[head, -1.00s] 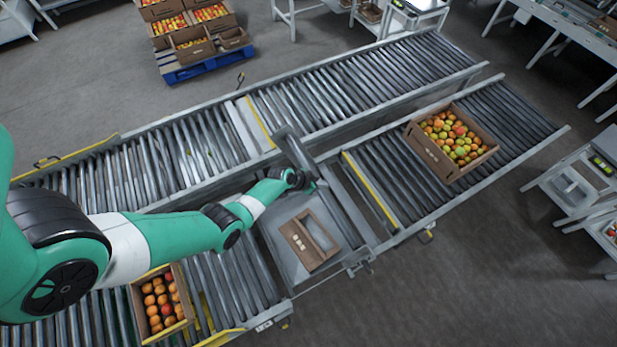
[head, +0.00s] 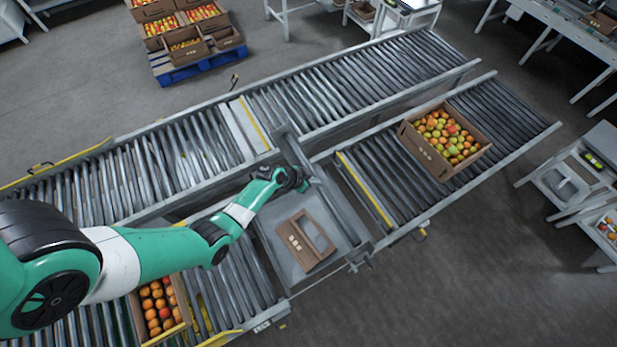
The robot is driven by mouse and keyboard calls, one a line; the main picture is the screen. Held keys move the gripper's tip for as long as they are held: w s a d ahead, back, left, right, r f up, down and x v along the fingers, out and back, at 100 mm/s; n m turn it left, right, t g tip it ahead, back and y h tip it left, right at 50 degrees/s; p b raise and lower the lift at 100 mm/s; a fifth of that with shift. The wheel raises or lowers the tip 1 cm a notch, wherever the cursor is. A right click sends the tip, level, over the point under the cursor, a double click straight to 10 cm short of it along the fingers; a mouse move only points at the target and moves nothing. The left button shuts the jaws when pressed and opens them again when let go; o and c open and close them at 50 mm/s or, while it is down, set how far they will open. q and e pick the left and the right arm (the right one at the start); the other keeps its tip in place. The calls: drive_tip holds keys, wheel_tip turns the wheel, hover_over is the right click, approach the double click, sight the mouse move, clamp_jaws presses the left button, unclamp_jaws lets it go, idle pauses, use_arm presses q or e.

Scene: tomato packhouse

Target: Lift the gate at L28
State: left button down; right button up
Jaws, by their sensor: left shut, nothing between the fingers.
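The gate appears to be the grey flat section (head: 274,243) filling the gap in the near roller line. It lies level, with an upright grey side plate (head: 287,146) at its far end. A small brown open carton (head: 320,233) shows within its frame. No L28 marking is readable. My left gripper (head: 304,186) is at the gate's far side, close to the side plate. It is shut with nothing in it. Its fingertips are small and partly hidden by the wrist, so I cannot tell whether they touch the gate. My right gripper is out of view.
A carton of mixed tomatoes (head: 423,152) sits on the right rollers. Another carton (head: 140,319) of orange tomatoes stands on the left rollers, under my arm. A second roller line (head: 330,92) runs behind. Grey floor lies open at the lower right.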

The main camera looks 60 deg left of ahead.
use_arm(q)
drive_tip(key=p+v, duration=0.2)
drive_tip(key=v, duration=0.3)
drive_tip(key=shift+s+r, duration=0.15)
drive_tip(key=shift+r, duration=0.05)
